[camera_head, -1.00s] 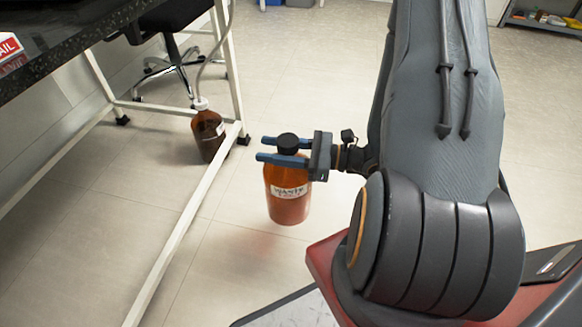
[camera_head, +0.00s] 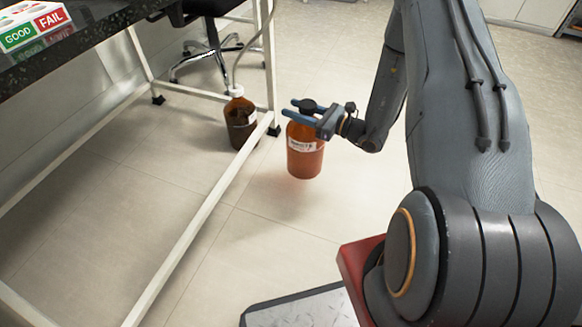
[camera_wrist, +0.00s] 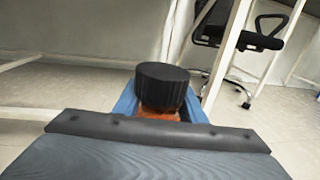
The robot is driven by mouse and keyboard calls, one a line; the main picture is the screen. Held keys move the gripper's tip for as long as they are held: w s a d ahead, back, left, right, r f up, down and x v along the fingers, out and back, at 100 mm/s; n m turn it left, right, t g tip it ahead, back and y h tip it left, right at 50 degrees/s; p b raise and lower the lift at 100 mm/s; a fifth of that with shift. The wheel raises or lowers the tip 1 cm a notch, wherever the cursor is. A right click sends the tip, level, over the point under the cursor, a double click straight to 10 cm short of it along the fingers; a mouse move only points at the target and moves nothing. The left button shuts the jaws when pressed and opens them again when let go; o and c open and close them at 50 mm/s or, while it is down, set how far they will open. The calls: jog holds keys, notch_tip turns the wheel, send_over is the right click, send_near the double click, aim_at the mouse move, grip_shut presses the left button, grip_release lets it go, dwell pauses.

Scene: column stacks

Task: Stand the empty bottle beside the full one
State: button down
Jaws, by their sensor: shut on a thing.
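My gripper (camera_head: 290,107) is shut on an orange-amber bottle (camera_head: 304,160) with a black cap and a white label. It grips the bottle just below the cap; the bottle is upright and appears to hang above the floor. In the wrist view the black cap (camera_wrist: 162,86) sits between the blue fingers, and most of the body is hidden. A darker brown bottle (camera_head: 240,122) with a white cap and a tube stands on the floor under the bench, left of and farther than the held one. A gap shows between the two bottles in the head view.
White bench legs and a low slanting rail (camera_head: 205,205) run between my arm's side and the space under the dark benchtop (camera_head: 100,22). The benchtop overhangs at the left. A wheeled chair (camera_head: 208,50) stands behind. Open tiled floor lies right of the rail.

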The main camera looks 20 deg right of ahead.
jog(key=w+a, duration=0.3)
jog(key=w, duration=0.7)
notch_tip(320, 180, down, 10)
jog(key=b, duration=0.5)
jog(key=shift+s+d+r+m+t+h, duration=0.2)
jog(key=shift+d+m+t+h, duration=0.1)
jog(key=shift+h, duration=0.1)
jog(key=shift+f, duration=0.1)
jog(key=c, duration=1.1)
grip_release()
jog(key=shift+a+f, duration=0.1)
jog(key=p+v, duration=0.4)
jog(key=v, duration=0.8)
